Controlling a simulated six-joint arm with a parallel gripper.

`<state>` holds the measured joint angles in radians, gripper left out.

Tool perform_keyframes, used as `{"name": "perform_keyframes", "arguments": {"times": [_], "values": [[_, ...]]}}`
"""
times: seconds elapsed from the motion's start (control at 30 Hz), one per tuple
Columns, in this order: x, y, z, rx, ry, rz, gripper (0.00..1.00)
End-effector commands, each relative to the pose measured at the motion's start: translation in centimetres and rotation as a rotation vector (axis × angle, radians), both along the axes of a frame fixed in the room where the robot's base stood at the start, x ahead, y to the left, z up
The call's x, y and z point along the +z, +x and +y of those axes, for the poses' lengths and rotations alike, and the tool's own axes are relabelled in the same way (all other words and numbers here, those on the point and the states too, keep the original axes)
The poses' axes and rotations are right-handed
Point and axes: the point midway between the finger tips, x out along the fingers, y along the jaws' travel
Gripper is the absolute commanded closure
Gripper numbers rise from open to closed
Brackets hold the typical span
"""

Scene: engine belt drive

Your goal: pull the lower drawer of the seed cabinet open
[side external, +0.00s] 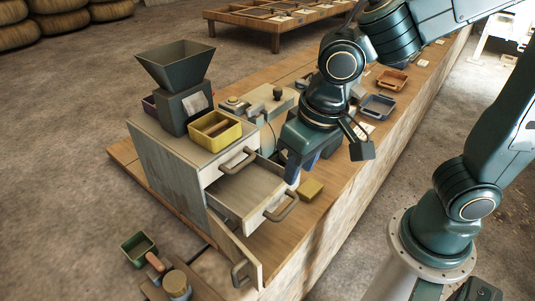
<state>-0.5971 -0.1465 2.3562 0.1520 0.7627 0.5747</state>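The seed cabinet (170,170) is a pale grey wooden box on the bench. Its upper drawer (228,167) is shut, with a curved handle (240,160). The drawer below it (243,190) stands well out of the cabinet, and its visible inside looks empty. That drawer's handle (282,207) is on its front, clear of my fingers. My gripper (298,172) points down just behind and above the open drawer's right side. The gap between its fingertips is not clear. I cannot tell whether it touches the drawer.
A panel with a handle (240,272) angles out below the open drawer. A hopper (178,75) and yellow bin (215,130) stand on the cabinet. Trays (378,106) and machine parts lie farther back. A green box (138,248) is at lower left.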

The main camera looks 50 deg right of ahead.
Motion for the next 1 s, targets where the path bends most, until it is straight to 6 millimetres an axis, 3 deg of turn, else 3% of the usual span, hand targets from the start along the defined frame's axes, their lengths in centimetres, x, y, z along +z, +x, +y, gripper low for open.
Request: {"name": "perform_keyframes", "arguments": {"times": [1.0], "values": [[-0.01,-0.02,0.58,-1.342,0.266,0.001,0.66]]}}
